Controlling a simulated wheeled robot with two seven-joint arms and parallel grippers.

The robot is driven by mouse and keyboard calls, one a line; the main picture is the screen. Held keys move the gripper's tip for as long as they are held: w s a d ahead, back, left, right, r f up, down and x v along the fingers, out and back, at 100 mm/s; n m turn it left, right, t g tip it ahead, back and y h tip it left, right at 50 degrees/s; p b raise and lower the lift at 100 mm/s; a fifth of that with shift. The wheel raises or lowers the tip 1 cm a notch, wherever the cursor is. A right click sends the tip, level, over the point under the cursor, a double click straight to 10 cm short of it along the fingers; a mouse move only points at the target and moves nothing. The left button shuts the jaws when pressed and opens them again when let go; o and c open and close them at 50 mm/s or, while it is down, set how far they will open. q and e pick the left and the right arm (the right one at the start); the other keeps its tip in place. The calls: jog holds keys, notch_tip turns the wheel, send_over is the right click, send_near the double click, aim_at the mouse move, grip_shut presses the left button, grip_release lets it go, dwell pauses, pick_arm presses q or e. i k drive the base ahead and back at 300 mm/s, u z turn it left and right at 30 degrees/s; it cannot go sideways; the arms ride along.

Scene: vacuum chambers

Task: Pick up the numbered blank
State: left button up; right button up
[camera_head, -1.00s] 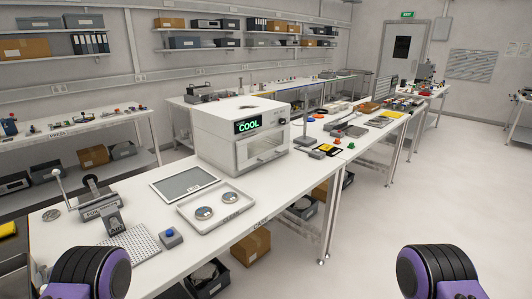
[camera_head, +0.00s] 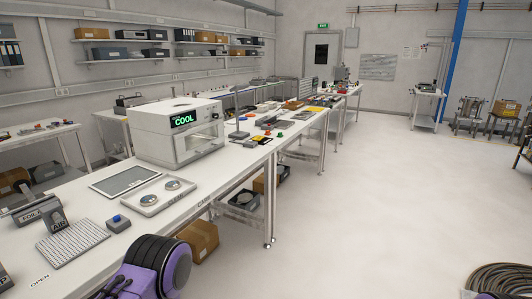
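I cannot pick out a numbered blank with certainty; no number is readable on any part. Two round metallic discs lie apart in a shallow pale tray (camera_head: 186,192) on the long white bench: a nearer disc (camera_head: 148,200) and a farther disc (camera_head: 172,184). What is on their faces is too small to read. A purple and black link of my arm shows at the bottom left, in front of the bench. Neither of my grippers is in view.
A white oven-like box (camera_head: 180,132) reading COOL stands behind the tray. A dark flat panel (camera_head: 125,180), a ribbed plate (camera_head: 73,242) and a blue-button box (camera_head: 118,223) lie nearby. Open floor (camera_head: 350,220) is right of the bench; coiled hose (camera_head: 500,281) lies bottom right.

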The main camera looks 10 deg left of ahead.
aim_at(173, 187)
jog(key=z, duration=0.85)
jog(key=i, duration=1.4)
jog(key=u, duration=0.75)
jog(key=i, duration=0.65)
jog(key=u, duration=0.8)
